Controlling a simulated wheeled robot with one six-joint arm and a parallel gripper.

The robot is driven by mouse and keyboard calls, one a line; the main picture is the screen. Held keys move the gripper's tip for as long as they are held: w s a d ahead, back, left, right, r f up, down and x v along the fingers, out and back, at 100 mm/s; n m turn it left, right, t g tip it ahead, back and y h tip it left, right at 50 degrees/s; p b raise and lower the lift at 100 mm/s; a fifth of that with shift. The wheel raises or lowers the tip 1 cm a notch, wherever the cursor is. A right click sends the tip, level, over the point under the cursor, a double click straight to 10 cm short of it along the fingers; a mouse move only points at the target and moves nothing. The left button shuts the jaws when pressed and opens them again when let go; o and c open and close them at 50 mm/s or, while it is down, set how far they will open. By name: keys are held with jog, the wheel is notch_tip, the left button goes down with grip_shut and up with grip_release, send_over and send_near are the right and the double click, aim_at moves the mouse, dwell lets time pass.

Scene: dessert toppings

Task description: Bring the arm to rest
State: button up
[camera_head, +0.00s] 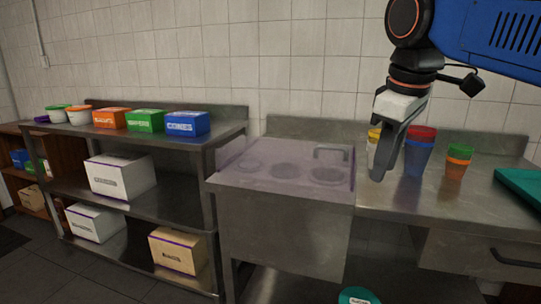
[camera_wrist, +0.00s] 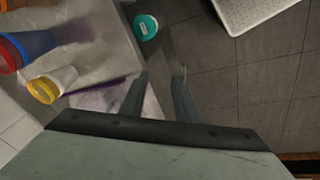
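My gripper (camera_head: 380,174) hangs from the arm over the steel counter in the head view, pointing down. In the wrist view its two fingers (camera_wrist: 161,72) are apart, with nothing between them. Beside and behind it on the counter stand a yellow-rimmed cup (camera_head: 374,135), partly hidden by the gripper, a blue cup with a red top (camera_head: 418,157), and a cup with green and orange bands (camera_head: 457,160). The yellow-rimmed cup (camera_wrist: 52,85) lies left of the fingers in the wrist view.
A purple-tinted clear cover (camera_head: 240,170) with round openings sits on the counter's left part. A teal tray (camera_head: 520,187) is at right. A steel shelf (camera_head: 150,202) with colored boxes stands left. A teal tub (camera_wrist: 146,27) and white perforated tray (camera_wrist: 250,10) lie low.

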jog(key=s+d+f+m, duration=0.2)
jog(key=s+f+m, duration=0.1)
jog(key=f, duration=0.6)
jog(key=s+d+f+m+t, duration=0.1)
jog(key=s+d+f+m, duration=0.1)
jog(key=f, duration=0.8)
jog(key=s+d+f+m, duration=0.3)
jog(key=s+f, duration=0.3)
jog(key=f, duration=0.3)
jog(key=shift+f+m+t, duration=0.3)
jog(key=shift+m+t, duration=0.1)
